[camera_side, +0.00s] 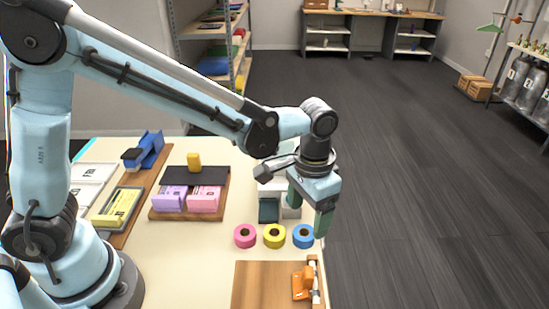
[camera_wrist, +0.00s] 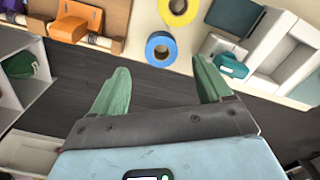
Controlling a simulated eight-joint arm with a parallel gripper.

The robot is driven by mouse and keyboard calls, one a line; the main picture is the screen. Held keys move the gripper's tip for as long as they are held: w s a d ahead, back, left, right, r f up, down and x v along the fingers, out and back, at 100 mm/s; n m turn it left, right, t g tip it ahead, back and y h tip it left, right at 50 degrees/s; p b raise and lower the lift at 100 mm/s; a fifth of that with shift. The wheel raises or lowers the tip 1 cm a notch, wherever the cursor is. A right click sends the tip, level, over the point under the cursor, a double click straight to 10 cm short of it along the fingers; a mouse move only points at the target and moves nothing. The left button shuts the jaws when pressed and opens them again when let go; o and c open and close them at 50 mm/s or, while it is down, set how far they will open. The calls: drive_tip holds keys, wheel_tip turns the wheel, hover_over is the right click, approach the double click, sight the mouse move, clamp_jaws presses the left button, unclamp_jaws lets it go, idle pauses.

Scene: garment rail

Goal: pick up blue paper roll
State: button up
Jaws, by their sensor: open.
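The blue paper roll (camera_side: 303,236) lies flat near the right edge of the cream table, at the right end of a row of three rolls. It also shows in the wrist view (camera_wrist: 161,48), ahead of the fingertips near the table edge. My gripper (camera_side: 307,208) is open and empty, above the table edge close to the blue roll. In the wrist view its two green fingers (camera_wrist: 161,80) are spread apart, with dark floor between them. The fingers do not touch the roll.
A yellow roll (camera_side: 274,236) and a pink roll (camera_side: 245,236) lie left of the blue one. A wooden board (camera_side: 262,285) with an orange tool (camera_side: 302,283) is in front. A white holder with a teal part (camera_wrist: 232,66) stands beyond the rolls, close to my gripper.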

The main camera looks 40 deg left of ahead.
sight(304, 232)
drive_tip(key=shift+s+a+f, duration=0.1)
drive_tip(key=shift+f, duration=1.25)
drive_tip(key=shift+s+a+f, duration=0.1)
drive_tip(key=shift+f, duration=1.25)
drive_tip(key=shift+c, duration=0.3)
drive_tip(key=c, duration=1.1)
drive_tip(key=shift+o, duration=0.2)
drive_tip(key=shift+r, duration=0.15)
